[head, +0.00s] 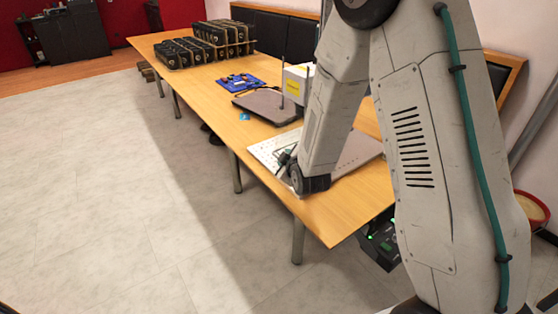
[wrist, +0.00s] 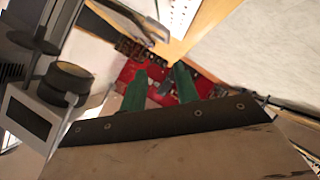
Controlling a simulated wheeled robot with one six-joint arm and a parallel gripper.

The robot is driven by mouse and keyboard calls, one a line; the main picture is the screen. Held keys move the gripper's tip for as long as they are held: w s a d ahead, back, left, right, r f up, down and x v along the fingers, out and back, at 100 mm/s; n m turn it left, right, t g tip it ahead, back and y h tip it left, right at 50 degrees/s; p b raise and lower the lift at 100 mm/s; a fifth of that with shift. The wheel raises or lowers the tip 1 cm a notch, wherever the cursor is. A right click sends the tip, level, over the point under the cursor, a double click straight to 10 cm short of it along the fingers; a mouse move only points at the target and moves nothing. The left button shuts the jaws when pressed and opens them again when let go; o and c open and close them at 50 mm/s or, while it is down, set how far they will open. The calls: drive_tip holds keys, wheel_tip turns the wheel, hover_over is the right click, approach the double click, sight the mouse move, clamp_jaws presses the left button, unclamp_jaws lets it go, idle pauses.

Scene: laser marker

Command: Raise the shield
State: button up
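The laser marker (head: 295,84) stands on the table in the head view, a light box with a yellow label behind a dark grey plate (head: 267,105). My arm hides part of it. In the wrist view a grey-white machine with a black knob (wrist: 70,77), likely the marker, fills the left side. I cannot clearly pick out its shield. My gripper (head: 286,160) hangs low near the table's front edge, apart from the marker. In the wrist view its two green fingers (wrist: 160,78) are spread with a gap, and I see nothing held between them.
A white perforated panel (head: 268,148) lies beneath my gripper on the long wooden table (head: 205,80). A blue item (head: 240,82) and several black cases (head: 195,48) stand farther along. The tiled floor (head: 90,180) to the left is clear. A bin (head: 532,208) stands at right.

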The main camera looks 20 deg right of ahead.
drive_tip(key=f, duration=0.1)
drive_tip(key=f+n+t, duration=0.1)
drive_tip(key=f, duration=0.1)
drive_tip(key=f+t, duration=0.1)
drive_tip(key=shift+w+f+n, duration=0.25)
drive_tip(key=shift+f+n, duration=0.05)
drive_tip(key=x, duration=0.7)
drive_tip(key=shift+w+d, duration=0.1)
drive_tip(key=shift+w, duration=0.2)
clamp_jaws()
